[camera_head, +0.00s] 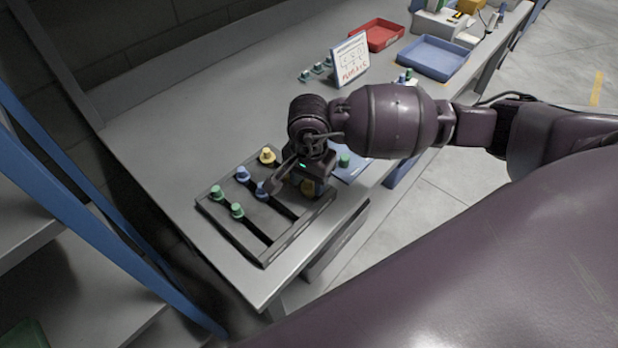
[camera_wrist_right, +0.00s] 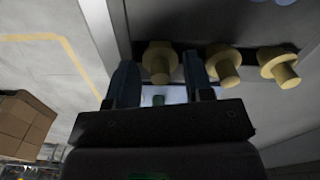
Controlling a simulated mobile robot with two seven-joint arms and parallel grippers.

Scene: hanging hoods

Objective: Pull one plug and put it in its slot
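A dark slotted board (camera_head: 232,228) lies at the near end of the grey workbench. It carries green plugs (camera_head: 237,210), blue plugs (camera_head: 242,174) and yellow plugs (camera_head: 267,156) in rows. My right gripper (camera_head: 285,183) is over the right part of the board and partly hides it. In the right wrist view the two fingers of this gripper (camera_wrist_right: 161,72) stand either side of a yellow plug (camera_wrist_right: 159,58), with narrow gaps and no clear contact. Two more yellow plugs (camera_wrist_right: 223,65) are to the right in that view. My left gripper is not in view.
A blue mat or tray (camera_head: 352,172) with a green plug (camera_head: 344,160) is beside the board, partly behind my right arm. A white sign (camera_head: 350,60), a red tray (camera_head: 377,34) and a blue tray (camera_head: 432,58) stand farther along.

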